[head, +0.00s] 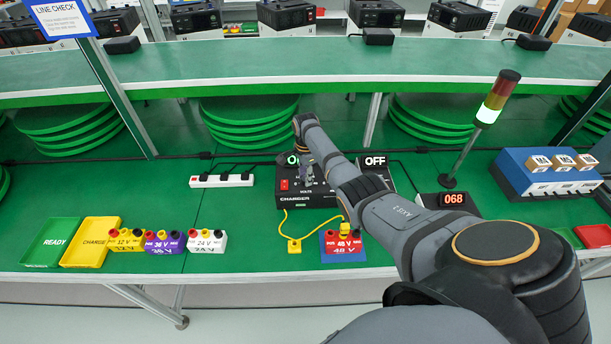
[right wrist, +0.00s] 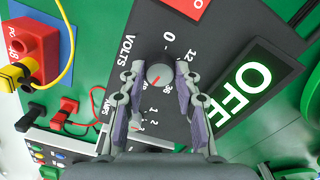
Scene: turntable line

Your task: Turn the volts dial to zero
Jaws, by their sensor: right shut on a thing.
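The black charger (head: 320,201) stands on the green bench below my right arm. Its round grey volts dial (right wrist: 160,75) shows in the right wrist view. The dial's red pointer faces down and left, away from the 0 mark, which is printed above the dial. My right gripper (right wrist: 157,78) also shows over the charger in the head view (head: 305,172). Its two fingers are shut on the dial, one on each side. A lower amps dial lies partly behind the left finger. My left gripper is not in view.
An OFF sign (head: 376,161) stands at the charger's right. A red 48 V battery (head: 343,240) with a yellow plug sits in front. Yellow, purple and white batteries stand left, near READY (head: 50,242) and CHARGE trays. A red display (head: 454,200) reads 068.

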